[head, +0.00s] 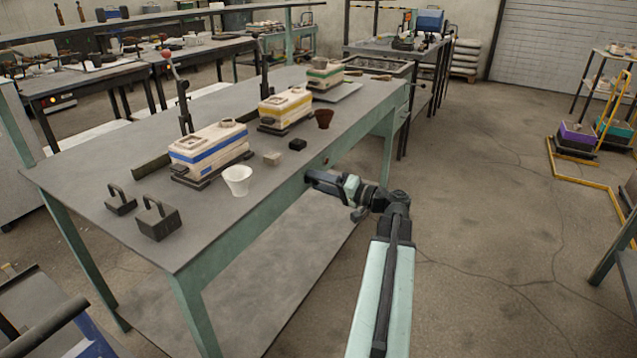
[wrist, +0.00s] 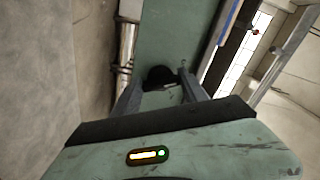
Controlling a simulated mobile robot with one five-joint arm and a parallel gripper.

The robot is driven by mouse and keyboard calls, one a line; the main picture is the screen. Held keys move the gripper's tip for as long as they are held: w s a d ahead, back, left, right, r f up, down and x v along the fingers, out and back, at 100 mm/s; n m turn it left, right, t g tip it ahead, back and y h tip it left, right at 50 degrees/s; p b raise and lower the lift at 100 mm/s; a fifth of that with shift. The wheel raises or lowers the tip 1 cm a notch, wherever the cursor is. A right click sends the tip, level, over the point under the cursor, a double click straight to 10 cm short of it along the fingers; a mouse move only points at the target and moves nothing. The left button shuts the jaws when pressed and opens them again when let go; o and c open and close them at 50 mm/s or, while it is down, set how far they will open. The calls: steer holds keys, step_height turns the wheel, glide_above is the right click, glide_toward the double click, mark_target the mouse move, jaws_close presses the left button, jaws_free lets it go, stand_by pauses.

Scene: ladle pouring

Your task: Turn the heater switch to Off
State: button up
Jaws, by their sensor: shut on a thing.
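The heater switch is a round black knob (wrist: 160,74) on a green panel (wrist: 165,30), in the middle of the wrist view. My gripper (wrist: 159,82) is shut on it, with one finger on each side. In the head view my gripper (head: 311,177) reaches the front edge of the long workbench (head: 110,215) and hides the knob there. Which setting the knob points to cannot be told.
On the bench stand mould boxes with blue (head: 208,148), yellow (head: 285,108) and green (head: 325,76) stripes. A white cup (head: 238,180), a brown cup (head: 324,118) and dark weights (head: 157,219) are also there.

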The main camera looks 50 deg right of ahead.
steer(key=shift+f+n, duration=0.15)
steer(key=shift+n, duration=1.55)
steer(key=o, duration=1.4)
steer(key=shift+s, duration=0.1)
steer(key=v, duration=0.7)
steer(key=shift+s+d, duration=0.15)
steer(key=shift+s, duration=0.2)
